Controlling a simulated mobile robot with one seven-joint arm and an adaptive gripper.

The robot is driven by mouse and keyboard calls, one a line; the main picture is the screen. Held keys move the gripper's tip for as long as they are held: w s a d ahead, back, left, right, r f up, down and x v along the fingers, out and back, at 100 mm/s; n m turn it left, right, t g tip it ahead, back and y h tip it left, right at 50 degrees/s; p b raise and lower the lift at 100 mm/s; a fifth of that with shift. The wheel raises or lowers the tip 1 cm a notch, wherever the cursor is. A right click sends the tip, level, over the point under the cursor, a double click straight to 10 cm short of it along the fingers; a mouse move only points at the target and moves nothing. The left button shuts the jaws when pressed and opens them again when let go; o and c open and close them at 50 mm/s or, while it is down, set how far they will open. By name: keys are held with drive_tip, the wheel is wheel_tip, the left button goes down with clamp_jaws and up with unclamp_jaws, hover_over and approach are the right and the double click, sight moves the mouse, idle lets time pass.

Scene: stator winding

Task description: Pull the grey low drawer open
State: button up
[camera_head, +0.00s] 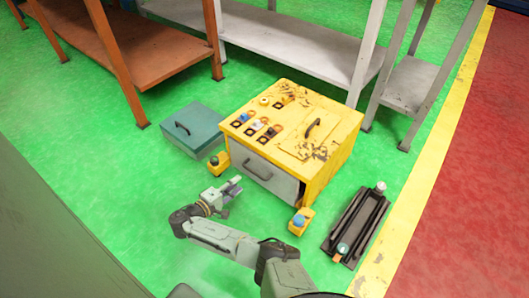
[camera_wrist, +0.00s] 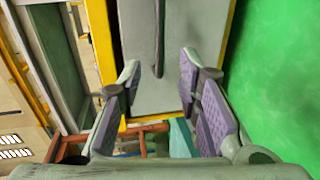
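The grey low drawer (camera_head: 270,180) is in the front of the yellow cabinet (camera_head: 318,125). Its front looks about flush with the cabinet; a dark gap shows along one edge in the wrist view. Its dark bar handle (camera_head: 257,170) is on the upper part of the front. My gripper (camera_head: 236,184) is in front of the drawer's left part, apart from the handle. In the wrist view, my gripper (camera_wrist: 160,64) is open and empty, with purple-padded fingers spread. The grey drawer front (camera_wrist: 195,50) fills the space ahead, and the handle (camera_wrist: 158,40) lies between and beyond the fingertips.
A teal box (camera_head: 190,130) with a handle stands left of the cabinet. A black tray (camera_head: 356,228) lies at right. Shelving (camera_head: 280,38) stands behind. Green floor in front is clear.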

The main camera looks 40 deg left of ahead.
sight(253, 171)
drive_tip(key=b+x, duration=0.2)
drive_tip(key=x, duration=0.8)
drive_tip(key=shift+w+d, duration=0.15)
drive_tip(key=shift+w, duration=0.15)
clamp_jaws()
idle(0.5)
